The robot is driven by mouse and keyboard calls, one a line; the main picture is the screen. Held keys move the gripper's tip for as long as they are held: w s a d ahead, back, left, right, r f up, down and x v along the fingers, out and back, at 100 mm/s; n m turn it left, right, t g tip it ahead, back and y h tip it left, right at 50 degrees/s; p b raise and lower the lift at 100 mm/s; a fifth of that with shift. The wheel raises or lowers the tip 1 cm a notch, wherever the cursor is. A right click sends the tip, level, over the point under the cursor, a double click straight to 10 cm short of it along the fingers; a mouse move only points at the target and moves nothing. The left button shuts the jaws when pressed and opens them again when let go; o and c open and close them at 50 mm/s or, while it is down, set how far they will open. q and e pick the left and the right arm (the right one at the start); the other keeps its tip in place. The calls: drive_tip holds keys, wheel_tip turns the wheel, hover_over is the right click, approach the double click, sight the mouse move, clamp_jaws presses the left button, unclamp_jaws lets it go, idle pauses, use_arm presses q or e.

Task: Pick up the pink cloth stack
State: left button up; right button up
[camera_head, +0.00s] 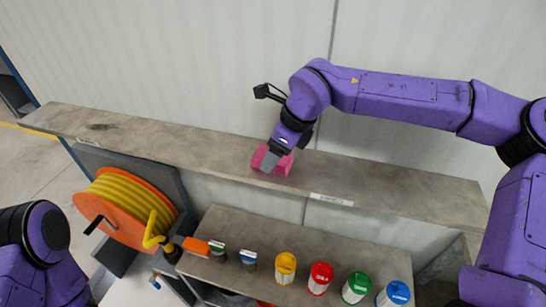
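The pink cloth stack (284,166) rests on the upper grey shelf (390,189), right of the shelf's middle. My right gripper (270,162) reaches down from above and is at the stack. Its grey finger covers part of the pink cloth, and pink shows on both sides of it. The far finger is hidden, so I cannot tell whether the gripper is closed on the cloth. Of my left arm only a purple link shows at the lower left edge; its gripper is out of view.
The lower shelf (240,222) holds several lidded containers: yellow (285,268), red (320,278), green (355,287) and blue (393,296). An orange reel with a yellow hose (125,207) stands at the left. A pale wall (200,60) rises behind the upper shelf, which is mostly clear.

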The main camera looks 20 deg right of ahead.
drive_tip(key=shift+c, duration=1.2)
wheel_tip(320, 180, up, 10)
drive_tip(key=shift+b, duration=0.5)
drive_tip(key=shift+o, duration=0.3)
